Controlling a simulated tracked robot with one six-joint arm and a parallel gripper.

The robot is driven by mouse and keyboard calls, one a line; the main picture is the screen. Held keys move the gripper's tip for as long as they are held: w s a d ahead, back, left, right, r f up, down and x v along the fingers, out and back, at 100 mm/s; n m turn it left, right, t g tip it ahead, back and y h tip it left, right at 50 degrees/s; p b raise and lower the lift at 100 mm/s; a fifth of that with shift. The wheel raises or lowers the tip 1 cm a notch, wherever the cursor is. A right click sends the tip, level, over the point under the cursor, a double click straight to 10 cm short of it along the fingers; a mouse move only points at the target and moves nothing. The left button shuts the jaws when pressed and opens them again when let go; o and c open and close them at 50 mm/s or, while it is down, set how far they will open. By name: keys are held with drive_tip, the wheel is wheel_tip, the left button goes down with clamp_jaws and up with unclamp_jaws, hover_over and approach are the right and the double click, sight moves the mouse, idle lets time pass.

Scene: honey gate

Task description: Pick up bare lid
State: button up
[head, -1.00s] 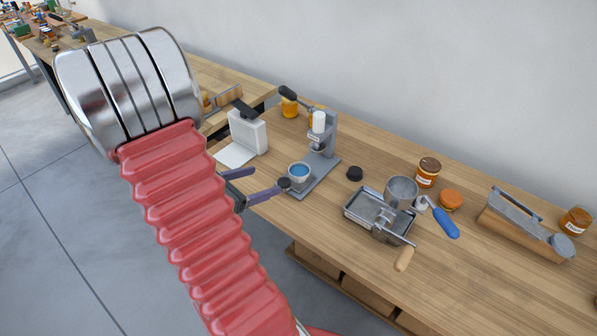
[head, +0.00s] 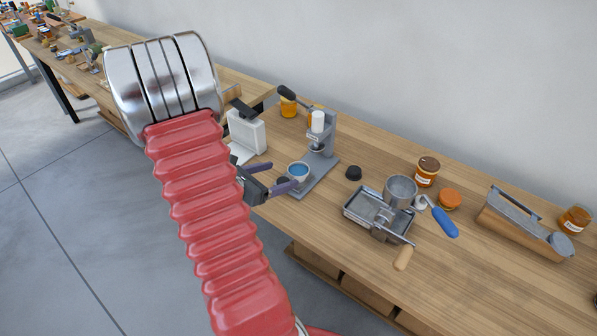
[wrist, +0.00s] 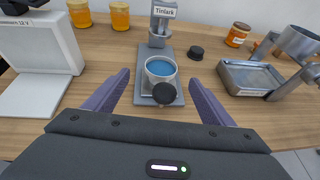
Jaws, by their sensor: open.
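Two dark round pieces could be the bare lid; I cannot tell which is meant. One black lid (head: 353,173) lies flat on the bench right of the grey press, and it also shows in the wrist view (wrist: 196,53). The other dark disc (wrist: 164,93) is at the front of the press base, just before a white cup (head: 298,172) with blue inside; it is partly hidden by my gripper in the head view. My gripper (head: 284,174) is open and empty. In the wrist view its fingers (wrist: 160,76) appear on either side of the cup and front disc.
The grey press (head: 328,150) stands behind the cup. A white box-like device (head: 246,132) is to the left. A metal tray with a crank mill (head: 365,208) lies to the right. Jars (head: 427,172) stand farther back. Bare bench lies around the black lid.

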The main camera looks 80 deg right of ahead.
sight(303, 168)
drive_tip(key=shift+s+d+f, duration=0.2)
drive_tip(key=shift+s+d, duration=0.05)
drive_tip(key=shift+d, duration=0.15)
drive_tip(key=shift+x, duration=2.6)
drive_tip(key=shift+c, duration=0.2)
drive_tip(key=c, duration=1.1)
drive_tip(key=shift+r, duration=0.15)
wheel_tip(303, 168, up, 10)
